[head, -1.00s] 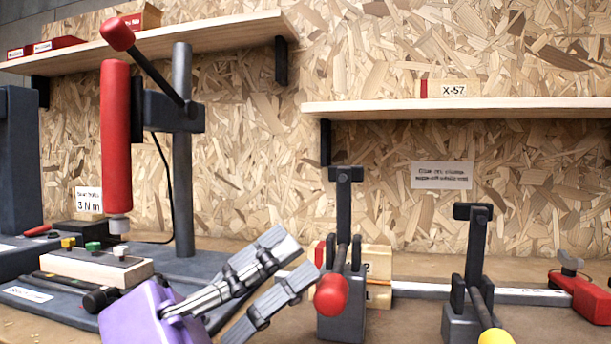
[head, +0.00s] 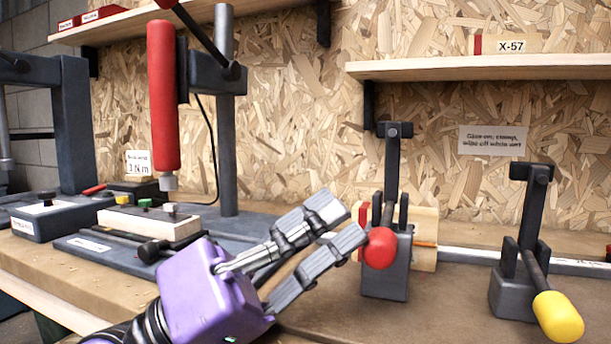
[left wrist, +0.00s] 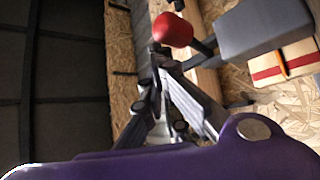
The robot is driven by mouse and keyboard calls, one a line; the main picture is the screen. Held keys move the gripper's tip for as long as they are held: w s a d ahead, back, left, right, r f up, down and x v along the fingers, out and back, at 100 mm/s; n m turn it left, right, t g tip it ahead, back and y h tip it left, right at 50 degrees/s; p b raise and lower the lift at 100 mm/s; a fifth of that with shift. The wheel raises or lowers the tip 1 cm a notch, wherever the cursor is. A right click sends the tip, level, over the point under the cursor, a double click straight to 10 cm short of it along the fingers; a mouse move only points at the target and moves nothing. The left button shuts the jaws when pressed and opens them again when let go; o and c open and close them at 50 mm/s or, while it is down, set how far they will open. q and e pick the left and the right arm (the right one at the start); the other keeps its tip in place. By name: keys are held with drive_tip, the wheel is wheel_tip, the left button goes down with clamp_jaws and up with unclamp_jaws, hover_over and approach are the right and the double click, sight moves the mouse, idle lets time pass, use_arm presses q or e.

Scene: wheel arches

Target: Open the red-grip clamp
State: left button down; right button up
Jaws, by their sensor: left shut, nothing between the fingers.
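The red-grip clamp (head: 386,280) stands on the bench with a dark grey base and an upright post. Its lever points toward me and ends in a red grip (head: 380,248). My left gripper (head: 346,222) is shut and empty, just left of the red grip in the head view. Whether it touches the grip cannot be told there. In the left wrist view the fingertips (left wrist: 161,58) come together close to the red grip (left wrist: 173,30), and the clamp base (left wrist: 262,28) lies to the right. My right gripper is not in view.
A yellow-grip clamp (head: 522,285) stands to the right. A wooden block (head: 424,236) is behind the red-grip clamp. A press with a red cylinder (head: 164,95) stands at the left. Shelves (head: 490,66) hang above. Bare bench (head: 430,320) lies in front between the clamps.

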use_arm(q)
drive_tip(key=shift+s+f, duration=0.1)
drive_tip(key=shift+f, duration=0.05)
drive_tip(key=v, duration=1.2)
